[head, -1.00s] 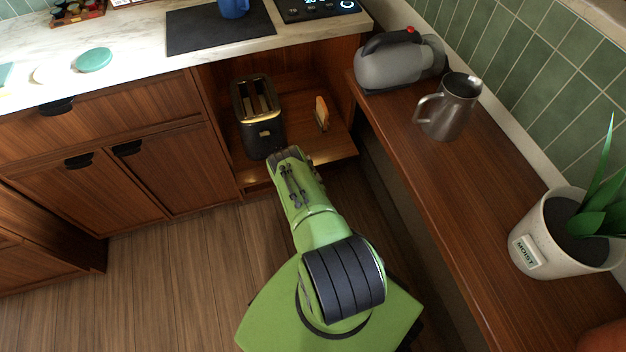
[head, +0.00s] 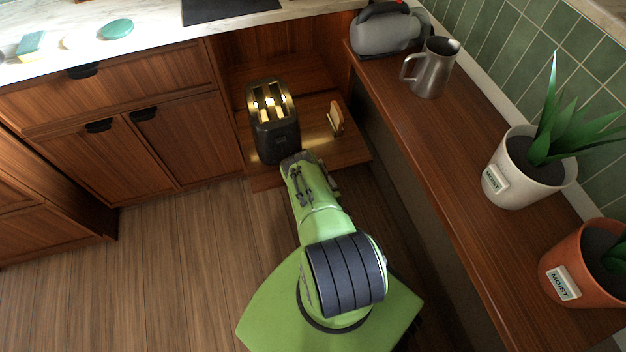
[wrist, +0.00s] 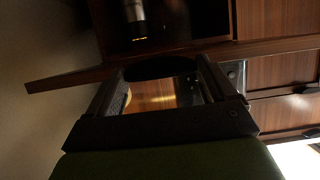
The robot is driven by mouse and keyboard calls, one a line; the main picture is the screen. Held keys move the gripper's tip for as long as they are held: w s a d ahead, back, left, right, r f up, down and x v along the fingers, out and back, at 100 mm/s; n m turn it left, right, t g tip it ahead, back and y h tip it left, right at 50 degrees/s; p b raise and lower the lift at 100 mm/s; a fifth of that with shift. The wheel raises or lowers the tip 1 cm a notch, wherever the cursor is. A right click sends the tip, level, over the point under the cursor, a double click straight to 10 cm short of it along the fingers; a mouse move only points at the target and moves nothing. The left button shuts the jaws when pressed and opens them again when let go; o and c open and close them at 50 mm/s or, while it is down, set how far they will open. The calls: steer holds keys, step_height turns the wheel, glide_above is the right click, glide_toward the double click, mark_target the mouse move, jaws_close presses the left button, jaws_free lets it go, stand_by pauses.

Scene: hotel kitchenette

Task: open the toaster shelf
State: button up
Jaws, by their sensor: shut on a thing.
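The toaster shelf (head: 350,153) is a wooden board that sticks out of the open cabinet bay below the counter. A black toaster (head: 277,138) with pale slots on top stands upright on its left part. My gripper (head: 298,160) is at the shelf's front edge, just in front of the toaster. In the wrist view my gripper (wrist: 163,70) is shut on a dark part at the shelf front, probably its handle. The exact grip is hidden by my arm in the head view and dark in the wrist view.
A small upright item with a tan face (head: 336,117) stands on the shelf right of the toaster. The floor (head: 190,260) at left is clear.

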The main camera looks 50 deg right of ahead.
steer(key=shift+s+a, duration=0.45)
steer(key=shift+s, duration=0.3)
steer(key=o, duration=1.3)
steer(key=shift+r, duration=0.15)
step_height(320, 180, up, 10)
steer(key=p, duration=0.5)
